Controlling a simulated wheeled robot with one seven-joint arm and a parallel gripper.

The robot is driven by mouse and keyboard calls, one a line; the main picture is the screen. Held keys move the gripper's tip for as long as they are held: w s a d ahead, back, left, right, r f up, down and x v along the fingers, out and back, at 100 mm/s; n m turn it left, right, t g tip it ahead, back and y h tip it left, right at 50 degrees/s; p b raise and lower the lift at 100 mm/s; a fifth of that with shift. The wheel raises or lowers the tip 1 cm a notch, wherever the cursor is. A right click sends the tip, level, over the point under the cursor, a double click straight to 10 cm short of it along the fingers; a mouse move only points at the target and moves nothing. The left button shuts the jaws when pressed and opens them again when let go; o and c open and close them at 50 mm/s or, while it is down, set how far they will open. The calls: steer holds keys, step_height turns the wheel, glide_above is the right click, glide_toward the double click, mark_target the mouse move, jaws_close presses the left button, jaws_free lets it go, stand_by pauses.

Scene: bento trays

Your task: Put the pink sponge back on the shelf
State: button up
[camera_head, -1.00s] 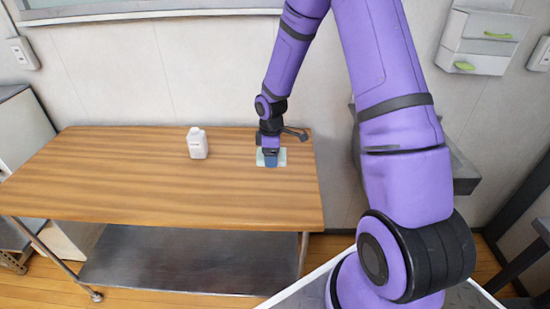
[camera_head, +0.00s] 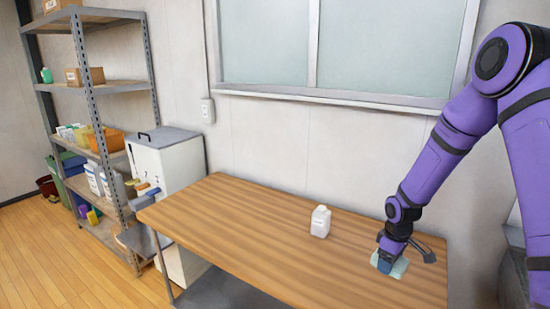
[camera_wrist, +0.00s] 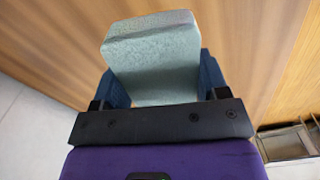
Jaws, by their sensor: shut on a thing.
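My gripper (camera_head: 388,260) is shut on a pale green, sponge-like block (camera_head: 400,268) at the right end of the wooden table (camera_head: 250,240). In the wrist view the block (camera_wrist: 150,50) sits between the two blue fingers. I cannot tell whether it touches the tabletop. It looks pale green, not pink, and I see no pink sponge. A grey metal shelf rack (camera_head: 117,87) with several boards stands at the far left of the head view, well away from my gripper.
A white bottle (camera_head: 320,221) stands on the table left of my gripper. A white cabinet (camera_head: 170,165) stands between the table and the rack. The rack holds boxes (camera_head: 92,75), an orange bin (camera_head: 108,140) and white jugs (camera_head: 108,183). Open floor (camera_head: 45,240) lies in front of the rack.

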mark_target(377, 255)
steer(key=a+m, duration=0.1)
steer(key=m, duration=0.1)
steer(key=w+a+f+m, duration=0.1)
steer(key=m, duration=0.1)
steer(key=a+f+m, duration=0.1)
steer(key=shift+w+a+f+m, duration=0.1)
steer(key=shift+w+a+m, duration=0.1)
steer(key=shift+w+m, duration=0.2)
steer(key=shift+w+a+f+m, duration=0.15)
steer(key=shift+a+f+m, duration=0.2)
steer(key=shift+m, duration=0.3)
steer(key=shift+w+a+f+m, duration=0.1)
steer(key=shift+a+m, duration=0.3)
steer(key=shift+m, duration=0.25)
steer(key=shift+d, duration=0.1)
